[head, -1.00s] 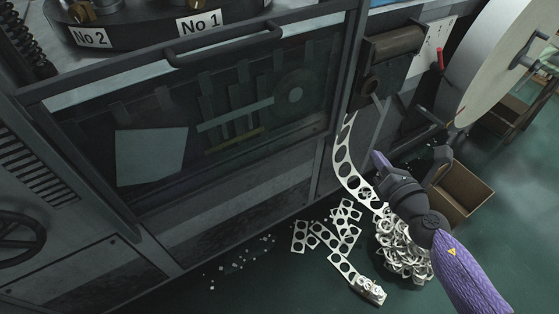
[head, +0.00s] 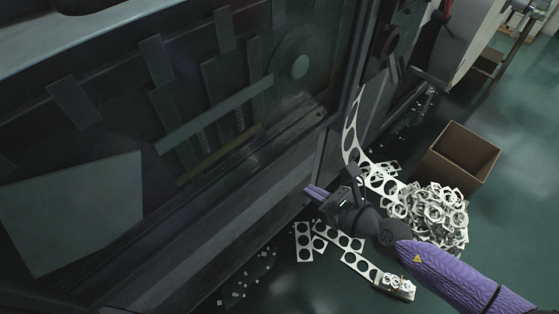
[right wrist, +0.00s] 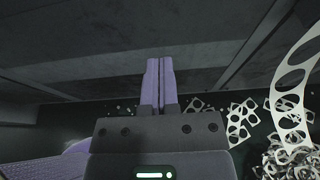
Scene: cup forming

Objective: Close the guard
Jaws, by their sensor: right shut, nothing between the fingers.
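The guard (head: 110,125) is a large dark see-through panel in a metal frame on the front of the machine. It fills the left and middle of the head view, and machine parts show through it. It appears to stand down over the machine's front; whether it is fully shut I cannot tell. Its handle is out of view now. My right gripper (head: 313,192) is low, in front of the machine near the guard's lower right corner. In the right wrist view its purple fingers (right wrist: 159,80) are together and empty, before a grey machine surface. My left gripper is out of view.
A pile of scrap rings (head: 435,215) and loose strip pieces lie on the floor under my right arm. An open cardboard box (head: 462,155) stands behind the pile.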

